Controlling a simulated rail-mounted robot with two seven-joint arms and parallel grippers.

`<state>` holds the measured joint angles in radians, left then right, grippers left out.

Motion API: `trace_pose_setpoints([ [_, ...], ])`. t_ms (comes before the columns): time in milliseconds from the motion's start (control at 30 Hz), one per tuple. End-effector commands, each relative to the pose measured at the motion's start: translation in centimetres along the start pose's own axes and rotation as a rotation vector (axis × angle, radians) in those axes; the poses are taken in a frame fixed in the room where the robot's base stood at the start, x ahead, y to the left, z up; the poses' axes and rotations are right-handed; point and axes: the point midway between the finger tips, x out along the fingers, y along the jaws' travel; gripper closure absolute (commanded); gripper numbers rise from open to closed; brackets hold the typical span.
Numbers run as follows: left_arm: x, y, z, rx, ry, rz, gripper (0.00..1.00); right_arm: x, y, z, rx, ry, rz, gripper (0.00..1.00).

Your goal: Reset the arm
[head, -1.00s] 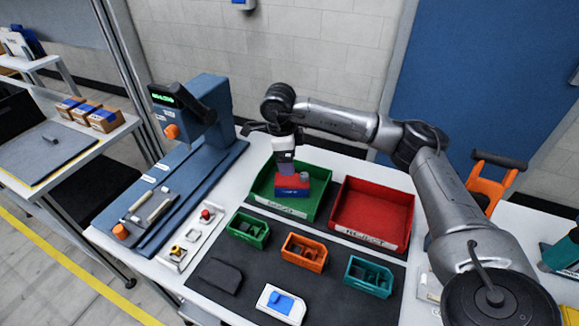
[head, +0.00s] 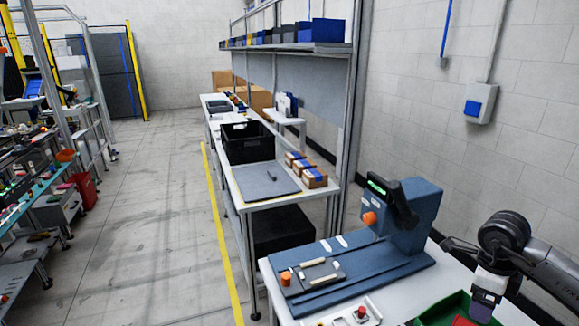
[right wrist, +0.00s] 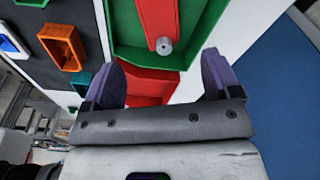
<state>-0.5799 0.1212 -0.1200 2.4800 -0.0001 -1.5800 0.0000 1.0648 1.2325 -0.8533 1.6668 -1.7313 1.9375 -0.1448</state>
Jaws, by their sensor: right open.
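My right gripper (head: 484,308) is at the lower right of the head view, pointing down over the green bin (head: 428,318), which is cut off by the frame. In the right wrist view its two purple fingers (right wrist: 160,78) are apart with a gap between them. Beyond them, the green bin (right wrist: 122,48) holds a red part (right wrist: 152,22) with a grey round knob. More red (right wrist: 150,88) shows lower, between the fingers; I cannot tell whether it belongs to the same part. I see nothing gripped. My left gripper is not in view.
A blue fixture press (head: 410,225) stands on the table left of my right arm. In the wrist view an orange bin (right wrist: 62,45) is at the left. Farther back are a bench with a black crate (head: 247,143) and small boxes (head: 314,178).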

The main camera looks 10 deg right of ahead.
Motion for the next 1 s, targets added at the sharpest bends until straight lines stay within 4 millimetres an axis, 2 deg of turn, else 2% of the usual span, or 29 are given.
trace_pose_setpoints([
  [167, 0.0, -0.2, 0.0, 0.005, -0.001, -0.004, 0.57, -0.1, -0.2, 1.7, 0.016, -0.104, -0.014, 0.17],
  [333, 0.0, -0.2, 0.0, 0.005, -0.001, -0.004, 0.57, -1.4, -0.2, 6.6, 0.028, -0.422, -0.008, 0.17],
  [467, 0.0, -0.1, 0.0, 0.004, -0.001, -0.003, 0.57, -4.2, 0.9, 10.9, 0.04, -0.73, 0.056, 0.17],
  [600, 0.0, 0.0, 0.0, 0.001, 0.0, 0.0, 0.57, -8.7, 2.8, 14.3, 0.063, -1.062, 0.158, 0.17],
  [733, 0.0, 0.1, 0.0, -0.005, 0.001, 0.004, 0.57, -14.2, 4.6, 16.0, 0.11, -1.368, 0.278, 0.17],
  [867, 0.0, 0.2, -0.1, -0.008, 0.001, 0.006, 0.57, -20.4, 5.8, 15.9, 0.189, -1.672, 0.418, 0.17],
  [1000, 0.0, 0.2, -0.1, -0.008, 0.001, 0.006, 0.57, -26.8, 6.8, 14.5, 0.313, -1.977, 0.608, 0.17],
])
